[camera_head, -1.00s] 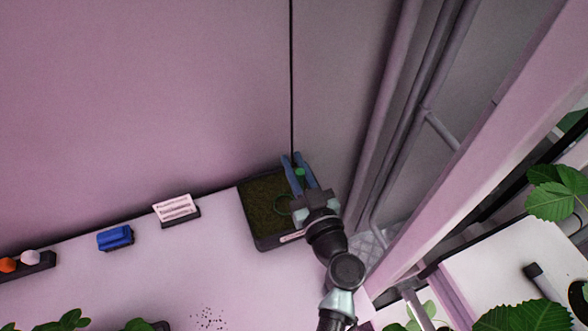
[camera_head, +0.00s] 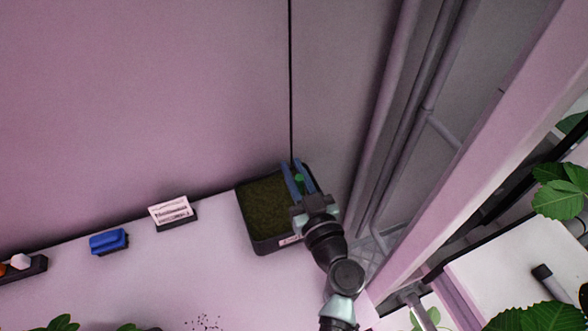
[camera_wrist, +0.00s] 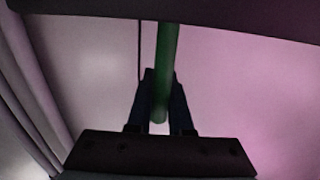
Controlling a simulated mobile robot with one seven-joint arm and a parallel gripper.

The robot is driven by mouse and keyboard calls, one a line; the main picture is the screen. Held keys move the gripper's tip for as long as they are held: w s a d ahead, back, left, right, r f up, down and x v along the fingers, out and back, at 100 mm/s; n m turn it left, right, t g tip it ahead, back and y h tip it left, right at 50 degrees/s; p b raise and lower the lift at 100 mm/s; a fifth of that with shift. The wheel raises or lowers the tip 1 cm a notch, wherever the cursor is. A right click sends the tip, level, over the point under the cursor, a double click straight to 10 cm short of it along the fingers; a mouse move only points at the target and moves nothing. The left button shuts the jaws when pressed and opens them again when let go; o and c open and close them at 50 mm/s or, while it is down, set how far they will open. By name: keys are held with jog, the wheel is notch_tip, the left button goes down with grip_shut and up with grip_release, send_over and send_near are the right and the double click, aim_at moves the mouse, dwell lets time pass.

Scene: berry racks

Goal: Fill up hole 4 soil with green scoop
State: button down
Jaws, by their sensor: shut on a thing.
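My gripper (camera_head: 297,180) has blue fingers and is at the right side of the soil tray (camera_head: 256,247) in the head view. The tray is dark, with brown-green soil (camera_head: 266,205) inside and a small label on its front. The fingers are shut on the green scoop (camera_head: 300,179), of which only a small green part shows there. In the wrist view the green handle (camera_wrist: 166,70) runs between the two dark fingers. The scoop's bowl is hidden, so I cannot tell whether it holds soil. No numbered hole can be made out.
A blue block-like object (camera_head: 108,242) and a white sign (camera_head: 171,212) stand left of the tray along the wall. Dark specks (camera_head: 205,322) lie on the white table (camera_head: 185,270). Pipes and a pink post (camera_head: 470,150) rise at the right. Leafy plants (camera_head: 560,190) are beyond.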

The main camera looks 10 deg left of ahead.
notch_tip(320, 180, up, 10)
jog(key=p, duration=0.5)
jog(key=shift+f, duration=0.2)
dwell(0.4)
dwell(0.4)
